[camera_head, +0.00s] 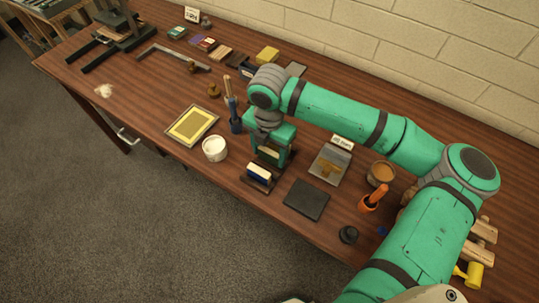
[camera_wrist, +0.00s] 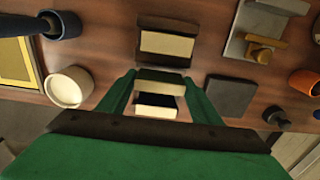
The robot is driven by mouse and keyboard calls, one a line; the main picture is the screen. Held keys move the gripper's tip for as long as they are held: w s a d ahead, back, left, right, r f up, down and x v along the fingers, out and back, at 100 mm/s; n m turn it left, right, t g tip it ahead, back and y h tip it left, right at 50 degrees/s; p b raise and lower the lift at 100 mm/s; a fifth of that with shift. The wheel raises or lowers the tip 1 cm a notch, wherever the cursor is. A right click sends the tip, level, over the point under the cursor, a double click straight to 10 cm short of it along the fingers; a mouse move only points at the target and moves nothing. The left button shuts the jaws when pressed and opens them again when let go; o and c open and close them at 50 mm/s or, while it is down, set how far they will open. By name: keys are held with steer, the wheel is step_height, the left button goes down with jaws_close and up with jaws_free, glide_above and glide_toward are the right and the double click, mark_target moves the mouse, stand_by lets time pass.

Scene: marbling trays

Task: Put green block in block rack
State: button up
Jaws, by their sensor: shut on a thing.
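My gripper (camera_wrist: 160,92) is shut on a block (camera_wrist: 160,88) with a dark greenish top edge and a pale face, seen between the fingers in the wrist view. In the head view my gripper (camera_head: 271,158) is low over the middle of the table, and the arm partly hides the block. I cannot tell whether the held block touches the rack.
A black slab (camera_head: 306,199) and grey plate (camera_head: 329,165) lie right. A dark holder with a pale face (camera_wrist: 167,45) is beyond my gripper.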

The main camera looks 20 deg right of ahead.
mark_target(269, 152)
steer(key=shift+f, duration=1)
steer(key=shift+f, duration=0.1)
steer(key=o, duration=1.1)
step_height(269, 152, up, 12)
steer(key=shift+r, duration=0.15)
steer(key=shift+s, duration=0.15)
